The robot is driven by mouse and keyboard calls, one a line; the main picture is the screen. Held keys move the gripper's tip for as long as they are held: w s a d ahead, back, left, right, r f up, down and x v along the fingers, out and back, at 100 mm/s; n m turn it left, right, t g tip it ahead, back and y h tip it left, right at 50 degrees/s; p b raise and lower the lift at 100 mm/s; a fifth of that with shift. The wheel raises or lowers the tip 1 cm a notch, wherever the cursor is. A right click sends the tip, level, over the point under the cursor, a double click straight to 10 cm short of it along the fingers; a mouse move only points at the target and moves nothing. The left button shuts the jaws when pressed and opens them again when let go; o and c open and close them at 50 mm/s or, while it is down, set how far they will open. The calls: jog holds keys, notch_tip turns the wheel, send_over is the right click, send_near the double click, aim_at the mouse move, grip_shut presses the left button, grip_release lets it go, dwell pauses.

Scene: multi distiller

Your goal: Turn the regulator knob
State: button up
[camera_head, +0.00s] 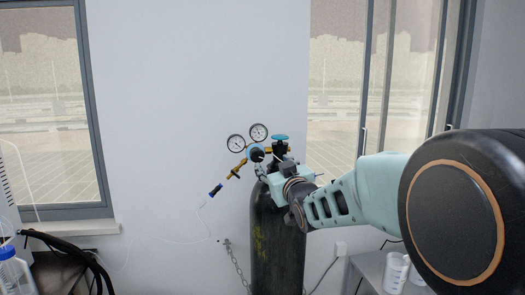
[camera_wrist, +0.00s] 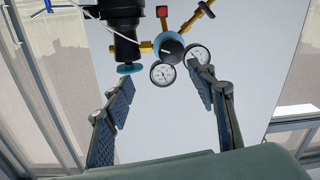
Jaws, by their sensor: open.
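The regulator knob (camera_head: 257,154) is dark with blue and sits on the regulator at the top of a dark green gas cylinder (camera_head: 278,245). In the wrist view the knob (camera_wrist: 172,46) shows a grey face and a blue rim, above two round gauges. My gripper (camera_wrist: 160,77) is open and empty. Its fingers stand either side of the gauges in that picture, with the knob beyond the tips and apart from them. In the head view my gripper (camera_head: 268,170) is just in front of the regulator and partly covers it.
Two gauges (camera_head: 236,143) stand left of a blue valve handwheel (camera_head: 280,138), close to my fingers. A chain (camera_head: 236,262) hangs by the cylinder.

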aim_at(258, 157)
jog(key=shift+m, duration=0.5)
jog(key=p+x, duration=0.1)
jog(key=x, duration=0.2)
jog(key=a+p+x, duration=0.1)
jog(key=x, duration=0.3)
jog(key=p+x, duration=0.1)
jog(key=x, duration=0.2)
jog(key=shift+a+f, duration=0.3)
jog(key=shift+a, duration=0.25)
jog(key=shift+c, duration=0.6)
jog(key=c, duration=1)
